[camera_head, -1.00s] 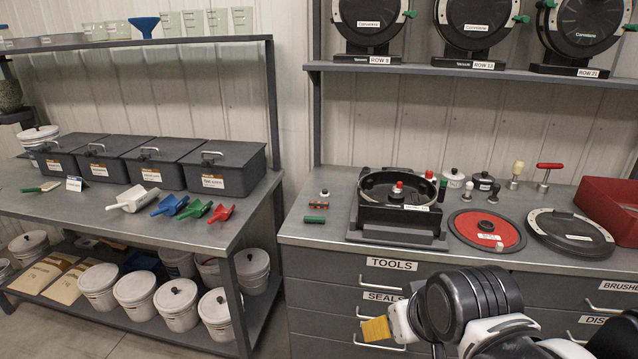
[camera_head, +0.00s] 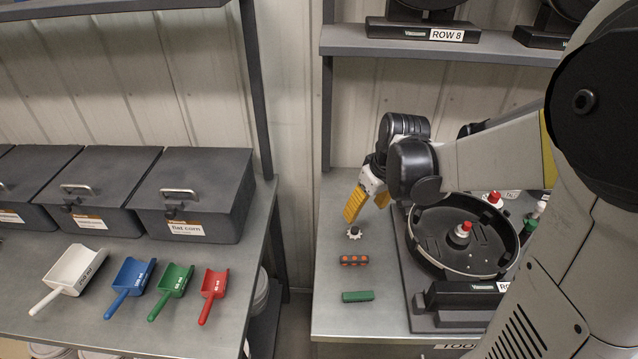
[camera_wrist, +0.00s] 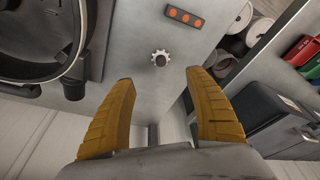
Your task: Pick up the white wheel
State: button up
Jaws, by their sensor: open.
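The white wheel (camera_head: 354,233) is small and toothed with a dark centre. It lies on the grey bench top, left of the round black meter housing (camera_head: 462,262). In the wrist view the wheel (camera_wrist: 160,58) lies on the bench beyond my fingertips, near the middle between them. My gripper (camera_wrist: 163,86) has yellow ribbed fingers, wide apart and empty. In the head view my gripper (camera_head: 368,203) hangs just above and behind the wheel, apart from it as far as I can tell.
An orange-dotted dark bar (camera_head: 354,260) and a green bar (camera_head: 358,296) lie in front of the wheel. Scoops (camera_head: 213,284) and lidded bins (camera_head: 191,196) stand on the left bench across a gap. The back wall is close behind.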

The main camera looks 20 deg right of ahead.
jog(key=b, duration=0.2)
send_over(355, 229)
jog(key=s, duration=0.2)
jog(key=f, duration=0.5)
jog(key=shift+w+d, duration=0.2)
jog(key=shift+d, duration=0.15)
jog(key=b+x, duration=0.1)
jog(key=x, duration=0.1)
jog(key=b+x, duration=0.2)
jog(key=x, duration=0.1)
jog(key=shift+w+a+f, duration=0.2)
jog(key=shift+w+f, duration=0.05)
jog(key=shift+r, duration=0.1)
jog(key=c, duration=1.1)
